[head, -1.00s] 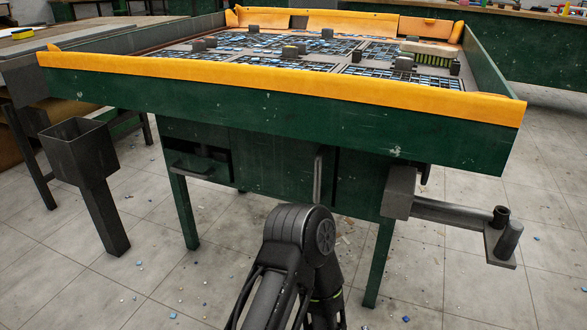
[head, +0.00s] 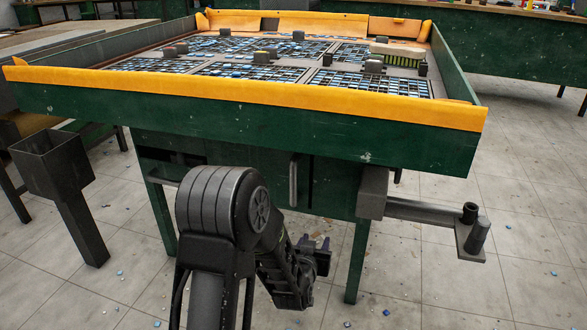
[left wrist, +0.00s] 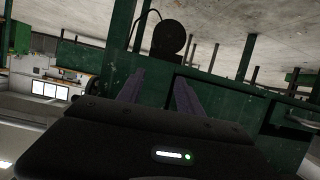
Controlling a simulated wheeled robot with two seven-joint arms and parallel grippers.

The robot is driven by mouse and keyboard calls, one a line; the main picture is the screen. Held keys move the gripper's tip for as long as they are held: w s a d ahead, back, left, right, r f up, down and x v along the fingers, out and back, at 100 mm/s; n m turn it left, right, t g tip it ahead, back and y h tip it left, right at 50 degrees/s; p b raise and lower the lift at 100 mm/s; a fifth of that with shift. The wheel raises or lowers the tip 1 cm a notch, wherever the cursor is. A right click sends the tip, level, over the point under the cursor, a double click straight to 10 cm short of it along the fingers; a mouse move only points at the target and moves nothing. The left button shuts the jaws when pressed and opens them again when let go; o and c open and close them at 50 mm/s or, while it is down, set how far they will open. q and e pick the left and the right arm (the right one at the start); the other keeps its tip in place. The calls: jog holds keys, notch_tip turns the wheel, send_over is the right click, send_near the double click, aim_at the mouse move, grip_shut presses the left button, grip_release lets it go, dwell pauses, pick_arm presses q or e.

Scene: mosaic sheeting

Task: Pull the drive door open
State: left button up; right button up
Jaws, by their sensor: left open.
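The drive door (head: 276,172) is a dark green panel under the table's front apron. It looks shut, with a dark gap along its right edge. A grey vertical bar handle (head: 293,182) stands near that edge. My left arm hides the door's lower left part. My left gripper (head: 319,243) is below and slightly right of the handle, apart from it. In the left wrist view its two purplish fingers (left wrist: 158,84) are spread with nothing between them. I cannot make out the bar handle there. My right gripper is not in view.
A grey arm with a crank-like end (head: 471,235) juts out right of the door. A dark open-topped bin on a post (head: 60,165) stands at left. The table's orange front rim (head: 250,92) overhangs the door. The tiled floor is open in front, with scattered chips.

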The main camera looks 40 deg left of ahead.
aim_at(293, 176)
pick_arm(q)
jog(key=a+r+t+y, duration=0.1)
jog(key=a+r+y, duration=0.1)
jog(key=a+r, duration=0.2)
jog(key=a+r+n+t+y, duration=0.1)
jog(key=a+r, duration=0.3)
jog(key=r, duration=0.6)
jog(key=shift+a+y, duration=0.2)
jog(key=shift+y, duration=0.4)
jog(key=shift+w+n, duration=0.15)
jog(key=shift+n, duration=0.15)
jog(key=shift+w+a+f, duration=0.1)
jog(key=shift+w+a, duration=0.05)
jog(key=shift+w, duration=0.05)
jog(key=shift+t, duration=0.3)
jog(key=b+x, duration=0.1)
jog(key=x, duration=0.6)
jog(key=shift+w+b, duration=0.15)
jog(key=shift+b, duration=0.15)
jog(key=shift+c, duration=0.5)
grip_shut()
